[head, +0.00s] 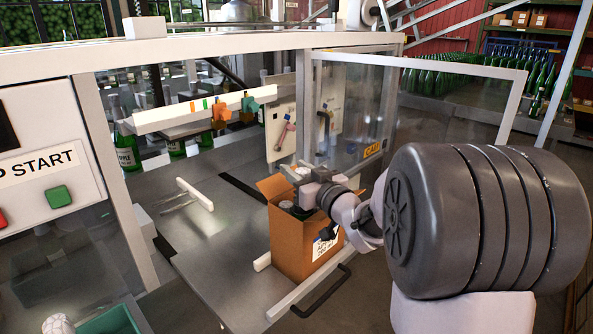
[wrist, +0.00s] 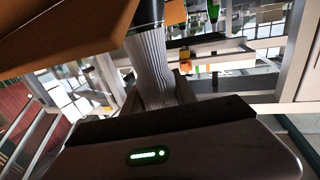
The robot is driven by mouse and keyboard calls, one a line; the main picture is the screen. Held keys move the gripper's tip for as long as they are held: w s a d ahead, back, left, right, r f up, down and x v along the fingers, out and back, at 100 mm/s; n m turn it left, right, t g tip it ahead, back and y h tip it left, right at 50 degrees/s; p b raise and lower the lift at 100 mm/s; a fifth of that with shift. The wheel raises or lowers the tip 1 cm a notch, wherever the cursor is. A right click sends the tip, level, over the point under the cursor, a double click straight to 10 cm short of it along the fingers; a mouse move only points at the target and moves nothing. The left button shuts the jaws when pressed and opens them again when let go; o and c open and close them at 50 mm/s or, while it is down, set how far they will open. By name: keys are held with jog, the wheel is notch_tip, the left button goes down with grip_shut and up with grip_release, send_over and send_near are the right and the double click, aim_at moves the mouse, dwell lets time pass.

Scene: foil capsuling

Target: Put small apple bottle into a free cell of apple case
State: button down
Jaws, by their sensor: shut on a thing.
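The apple case (head: 290,245) is an open brown cardboard box with a white label on its front, partly readable, standing on the metal table. My gripper (head: 304,180) is over the open top of the case. In the wrist view my gripper (wrist: 160,95) is shut on the pale, pleated foil neck (wrist: 150,60) of the small apple bottle. The bottle's dark part shows at the top edge of that view, beside a brown case flap (wrist: 60,30). The bottle's lower part is hidden, so I cannot tell how deep it sits. The cells are mostly hidden by flaps and my gripper.
A white rail (head: 195,194) lies on the table left of the case. A black handle (head: 322,292) is in front of it. A glass door (head: 450,95) stands open at the right. Green bottles (head: 126,150) stand behind the machine's left part. The table's middle left is clear.

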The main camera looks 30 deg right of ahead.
jog(key=shift+f+b, duration=1.5)
jog(key=shift+f, duration=0.75)
jog(key=c, duration=0.9)
grip_release()
jog(key=shift+f, duration=0.1)
jog(key=shift+s, duration=0.1)
jog(key=s+d+p, duration=0.1)
jog(key=s+p, duration=0.1)
jog(key=s, duration=1.5)
jog(key=shift+d, duration=0.25)
